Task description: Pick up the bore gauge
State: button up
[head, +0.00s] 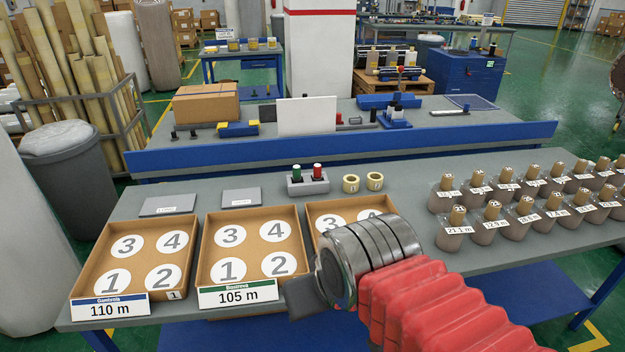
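I cannot tell for sure which object is the bore gauge. A small grey stand (308,184) on the near table holds a green-topped piece (297,172) and a red-topped piece (318,171), both upright. Two pale yellow rings (362,183) stand to the right of it. On the far table lies a slim grey and black tool (450,112), too small to make out. My gripper (300,297) is at the front edge of the near table, apart from all of these. Only a dark part of it shows past my metal wrist, so its opening is hidden.
Cardboard trays with numbered discs, labelled 110 m (80,285) and 105 m (203,280), fill the left; a third (312,208) is partly behind my wrist. Two grey plates (168,205) lie behind them.

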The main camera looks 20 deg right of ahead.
aim_at(318, 176)
jog(key=u, duration=1)
jog(key=k, duration=0.65)
jog(key=z, duration=1)
jog(key=i, duration=1)
jog(key=z, duration=0.05)
